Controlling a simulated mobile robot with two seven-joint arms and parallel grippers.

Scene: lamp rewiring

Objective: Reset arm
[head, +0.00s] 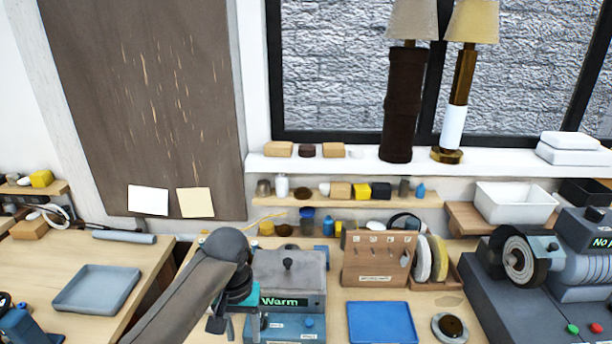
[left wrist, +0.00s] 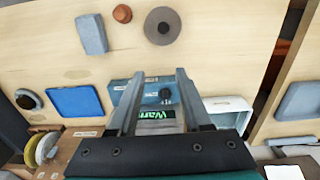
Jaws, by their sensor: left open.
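My left gripper (head: 232,325) hangs over the near part of the workbench, just left of a grey box unit with a "Warm" display (head: 284,301). In the left wrist view its two fingers (left wrist: 160,76) are apart with nothing held between them. The front of the "Warm" unit (left wrist: 152,114) shows behind and between those fingers. My left arm reaches in from the bottom left of the head view and hides part of the bench. My right gripper is not seen.
A blue tray (head: 382,322) lies right of the unit, beside a wooden rack (head: 378,260). A bench grinder (head: 518,262) stands at the right. Two lamps (head: 404,90) stand on the sill. The left wrist view shows a grey block (left wrist: 91,34) and a round disc (left wrist: 162,26) on the bench.

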